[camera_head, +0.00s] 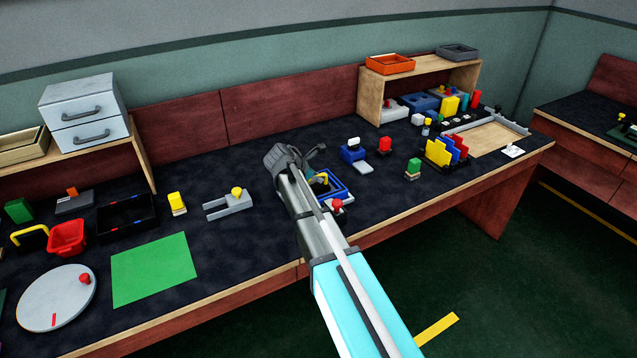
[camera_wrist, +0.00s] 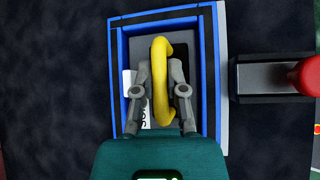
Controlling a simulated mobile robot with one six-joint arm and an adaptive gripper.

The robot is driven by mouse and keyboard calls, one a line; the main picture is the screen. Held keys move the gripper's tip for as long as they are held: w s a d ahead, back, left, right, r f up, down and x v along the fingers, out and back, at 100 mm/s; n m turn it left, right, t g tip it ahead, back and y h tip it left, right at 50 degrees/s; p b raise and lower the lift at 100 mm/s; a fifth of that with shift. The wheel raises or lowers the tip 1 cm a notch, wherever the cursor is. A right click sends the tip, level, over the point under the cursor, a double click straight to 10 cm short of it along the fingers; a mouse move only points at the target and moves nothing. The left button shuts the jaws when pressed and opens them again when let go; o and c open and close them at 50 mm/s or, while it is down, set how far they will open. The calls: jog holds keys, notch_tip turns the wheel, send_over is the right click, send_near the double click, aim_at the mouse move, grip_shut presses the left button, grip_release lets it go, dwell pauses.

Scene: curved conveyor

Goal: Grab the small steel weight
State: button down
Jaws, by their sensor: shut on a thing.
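My gripper (camera_wrist: 162,92) is shut on a yellow curved handle (camera_wrist: 161,62), with one finger on each side of it in the wrist view. The handle is over a blue-rimmed tray (camera_wrist: 122,65) with a grey surface below it. Part of a white label with dark letters shows by the left finger. In the head view, the yellow handle (camera_head: 321,183) and the blue tray (camera_head: 340,186) are partly behind my arm. I cannot tell whether the grey part under the handle is the small steel weight, or whether the handle is lifted.
A grey fixture with a yellow knob (camera_head: 237,192) is to the left. A green mat (camera_head: 153,268) lies bare.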

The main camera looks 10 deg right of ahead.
jog(key=shift+r, duration=0.15)
notch_tip(320, 180, up, 3)
jog(key=p, duration=0.3)
jog(key=shift+r, duration=0.1)
jog(key=s+f+p+v, duration=0.1)
jog(key=p+v, duration=0.4)
jog(key=v, duration=0.3)
jog(key=s+f+p+v, duration=0.1)
jog(key=s+p+v, duration=0.1)
jog(key=p+v, duration=0.3)
jog(key=shift+v, duration=2)
jog(key=shift+w+a+f, duration=0.1)
jog(key=shift+f, duration=0.1)
